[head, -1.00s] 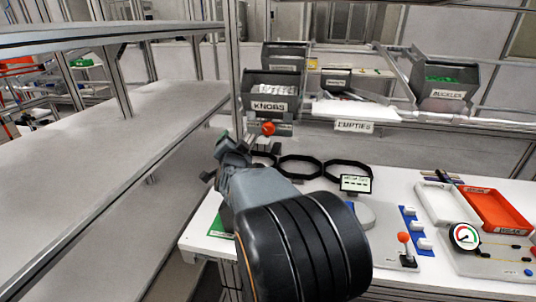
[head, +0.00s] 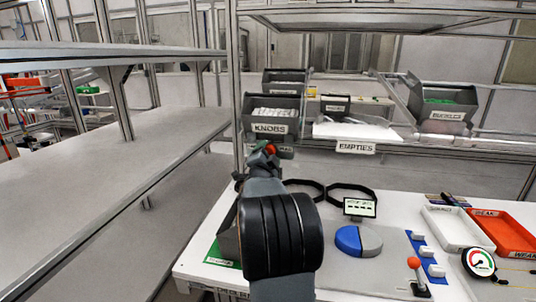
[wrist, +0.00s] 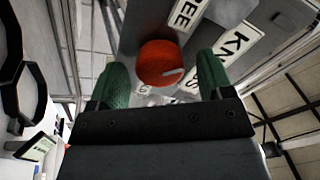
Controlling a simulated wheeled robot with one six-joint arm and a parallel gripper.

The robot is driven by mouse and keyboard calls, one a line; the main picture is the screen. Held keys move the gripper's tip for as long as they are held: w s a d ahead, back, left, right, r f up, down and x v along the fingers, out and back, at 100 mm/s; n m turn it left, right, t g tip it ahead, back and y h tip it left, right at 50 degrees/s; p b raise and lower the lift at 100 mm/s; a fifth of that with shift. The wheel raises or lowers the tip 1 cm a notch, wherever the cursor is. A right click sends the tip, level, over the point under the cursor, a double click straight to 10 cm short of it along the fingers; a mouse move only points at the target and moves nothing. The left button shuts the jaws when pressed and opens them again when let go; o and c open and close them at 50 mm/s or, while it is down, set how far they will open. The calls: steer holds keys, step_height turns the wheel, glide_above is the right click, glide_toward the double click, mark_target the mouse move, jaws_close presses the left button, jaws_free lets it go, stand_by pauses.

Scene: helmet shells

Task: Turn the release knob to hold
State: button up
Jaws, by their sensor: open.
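The red round release knob (wrist: 158,64) is in the middle of the wrist view, with a pale mark pointing to its lower right. In the head view the knob (head: 272,149) shows below the KNOBS bin, partly covered by my gripper (head: 260,156). In the wrist view my gripper (wrist: 161,78) is open, with one green finger on each side of the knob and a visible gap to each. White labels lie around the knob; one shows the letters "EE" (wrist: 188,12), and the others are cut off or partly hidden. I cannot read a hold label.
The KNOBS bin (head: 271,114) stands on the rack above the knob. Black rings (head: 350,195), a small display (head: 360,207), a blue and grey disc (head: 358,240) and a red-topped lever (head: 414,264) are on the bench to the right. A shelf (head: 110,170) runs along the left.

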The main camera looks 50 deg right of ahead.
steer(key=shift+d, duration=0.15)
steer(key=c, duration=0.9)
steer(key=shift+f+b, duration=0.1)
steer(key=shift+b, duration=0.35)
steer(key=m+b, duration=1.7)
steer(key=shift+w+y+b, duration=0.1)
steer(key=shift+y+b, duration=0.2)
steer(key=shift+b, duration=0.05)
steer(key=shift+m, duration=0.5)
